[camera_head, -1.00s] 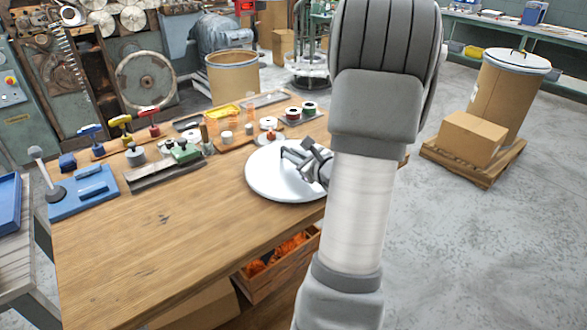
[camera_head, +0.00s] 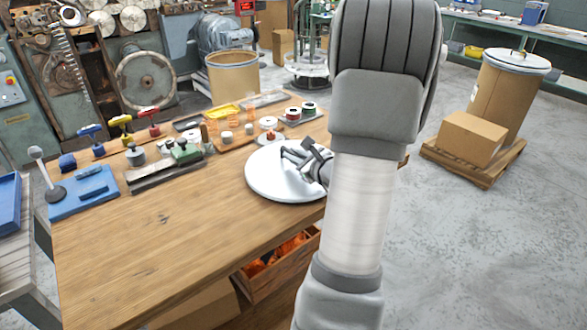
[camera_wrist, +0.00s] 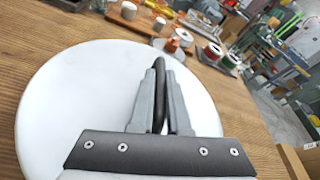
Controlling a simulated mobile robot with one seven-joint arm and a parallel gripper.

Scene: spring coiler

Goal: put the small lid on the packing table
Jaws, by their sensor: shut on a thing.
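The small lid (camera_head: 268,184) is a round white disc with a dark bar handle. It is at the right end of the wooden table (camera_head: 150,235), which I take for the packing table. It lies flat, and I cannot tell whether it touches the wood. My gripper (camera_head: 292,156) is over the lid, partly hidden behind my own arm. In the wrist view, the two fingers (camera_wrist: 163,75) are shut on the black handle, one on each side, and the white lid (camera_wrist: 55,115) spreads beneath them.
Small spools (camera_head: 300,110), trays and an orange-topped item stand just behind the lid. Coloured-handled tools (camera_head: 120,128) and a blue mat (camera_head: 85,190) are at the left. The table's front middle is clear. A lidded drum (camera_head: 510,90) stands on a pallet at the right.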

